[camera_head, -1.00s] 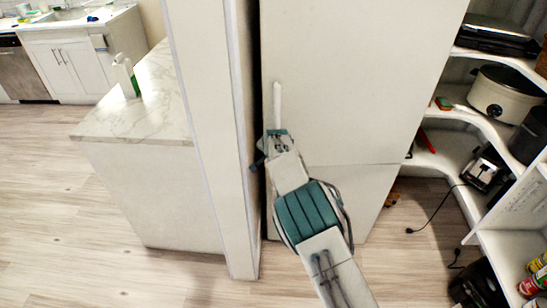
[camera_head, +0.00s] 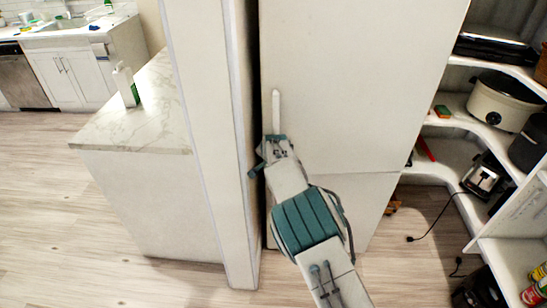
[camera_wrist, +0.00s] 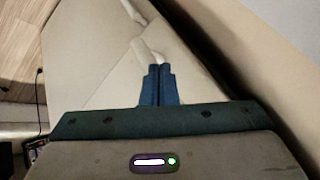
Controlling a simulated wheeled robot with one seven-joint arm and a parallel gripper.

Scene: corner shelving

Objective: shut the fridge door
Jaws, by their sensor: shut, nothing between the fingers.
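The white fridge door (camera_head: 360,90) stands in the middle of the head view, with its long handle (camera_head: 276,108) near its left edge. It looks flush or nearly so with the fridge front; a dark gap runs along its left edge, and I cannot tell if it is fully shut. My gripper (camera_head: 276,140) is at the lower end of the handle, close to the door's left edge. In the wrist view its fingers (camera_wrist: 158,80) are together and empty, pointing at the pale door surface (camera_wrist: 95,60). Whether they touch it is unclear.
A white wall panel (camera_head: 200,130) stands close on the left, with a marble-topped counter (camera_head: 140,120) beyond it. Open corner shelves (camera_head: 450,155) with a slow cooker (camera_head: 505,100) and a toaster (camera_head: 482,178) are on the right.

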